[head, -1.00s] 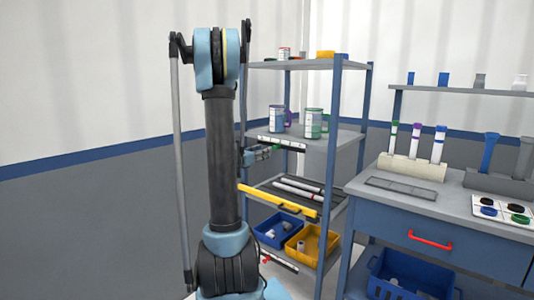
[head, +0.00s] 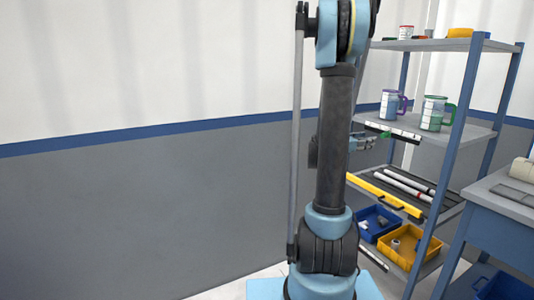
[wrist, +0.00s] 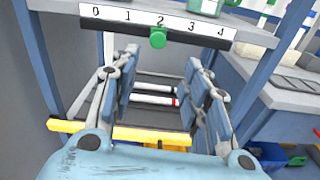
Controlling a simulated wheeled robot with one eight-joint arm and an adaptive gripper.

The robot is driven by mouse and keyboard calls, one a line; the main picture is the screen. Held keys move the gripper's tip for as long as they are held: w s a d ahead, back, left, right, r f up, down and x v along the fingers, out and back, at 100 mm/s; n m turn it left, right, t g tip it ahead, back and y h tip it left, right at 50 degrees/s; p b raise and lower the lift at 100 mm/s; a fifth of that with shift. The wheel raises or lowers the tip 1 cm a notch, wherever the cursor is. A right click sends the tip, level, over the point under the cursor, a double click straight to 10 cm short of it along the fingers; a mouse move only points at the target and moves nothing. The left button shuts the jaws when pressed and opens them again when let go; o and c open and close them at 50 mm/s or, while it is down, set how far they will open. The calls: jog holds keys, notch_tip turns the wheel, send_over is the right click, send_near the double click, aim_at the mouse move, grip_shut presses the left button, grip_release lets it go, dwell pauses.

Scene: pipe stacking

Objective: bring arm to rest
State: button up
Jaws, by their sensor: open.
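My gripper (wrist: 161,60) is open and empty in the wrist view, its two blue-grey fingers spread wide apart. It faces the shelf unit. In the head view my gripper (head: 364,141) shows small, partly hidden behind my arm, beside the middle shelf. My upright arm (head: 335,140) stands in front of the wall, left of the shelf. White pipes (head: 409,180) lie on a dark tray on the lower shelf. In the wrist view they (wrist: 154,100) show between the fingers, beyond them and apart from them; one has a red band.
The shelf unit (head: 462,100) holds jugs (head: 433,113), a blue bin (head: 377,222) and a yellow bin (head: 403,244). A numbered strip (wrist: 156,24) with a green knob runs along a shelf edge. A workbench (head: 502,212) stands at right. The wall and floor at left look clear.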

jog(key=s+a+f+m+g+y, duration=0.1)
jog(key=s+a+f+m+y, duration=0.4)
jog(key=s+a, duration=0.5)
jog(key=s+a+f+m+g+y, duration=0.2)
jog(key=s+a+f+m+y, duration=0.3)
jog(key=s+a+m, duration=0.4)
jog(key=s+a+f+m+g+y, duration=0.1)
jog(key=s+a+f+m+y, duration=0.4)
jog(key=s+a, duration=0.7)
jog(key=shift+s+a+f+m+y, duration=0.4)
jog(key=shift+a+m+y, duration=0.25)
jog(key=shift+m, duration=0.55)
jog(key=shift+d, duration=0.1)
jog(key=shift+c, duration=1.2)
jog(key=shift+s, duration=0.1)
